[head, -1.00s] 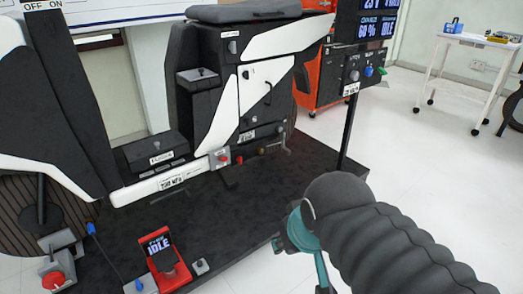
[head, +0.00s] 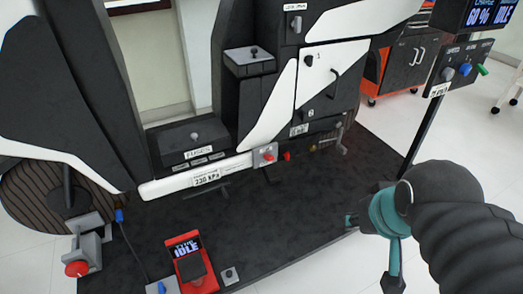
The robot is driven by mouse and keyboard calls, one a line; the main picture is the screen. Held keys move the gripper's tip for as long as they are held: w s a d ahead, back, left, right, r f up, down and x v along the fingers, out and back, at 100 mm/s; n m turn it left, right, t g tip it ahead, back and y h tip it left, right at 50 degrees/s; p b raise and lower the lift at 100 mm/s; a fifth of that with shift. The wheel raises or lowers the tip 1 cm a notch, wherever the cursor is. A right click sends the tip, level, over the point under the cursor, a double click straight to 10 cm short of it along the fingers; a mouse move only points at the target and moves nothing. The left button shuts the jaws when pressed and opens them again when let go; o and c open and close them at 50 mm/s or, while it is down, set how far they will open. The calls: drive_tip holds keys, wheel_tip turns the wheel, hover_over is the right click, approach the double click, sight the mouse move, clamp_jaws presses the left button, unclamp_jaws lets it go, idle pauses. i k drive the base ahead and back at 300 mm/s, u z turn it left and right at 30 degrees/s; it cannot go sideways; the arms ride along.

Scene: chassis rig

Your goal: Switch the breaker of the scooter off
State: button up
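The black and white scooter (head: 240,90) stands on a dark mat. No part is readably labelled as the breaker. A grey lever switch (head: 296,23) sits high on the body panel. A small grey box with a red knob (head: 268,155) is on the lower white rail, with a red part just right of it. I cannot tell the setting of either. My teal gripper (head: 372,250) is at the lower right, in front of the mat's right edge and well apart from the scooter. Its two fingers are spread, with nothing visible between them.
A post with a display and coloured knobs (head: 463,69) stands on the right. A red gauge reading IDLE (head: 190,262) and a grey unit with a red button (head: 78,268) are at the front left. A cable lies on the mat (head: 290,215), whose middle is mostly clear.

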sight(269, 158)
drive_tip(key=u, duration=0.25)
drive_tip(key=i, duration=0.35)
drive_tip(key=u, duration=1.05)
drive_tip(key=k, duration=0.35)
drive_tip(key=z, duration=0.65)
drive_tip(key=i, duration=0.5)
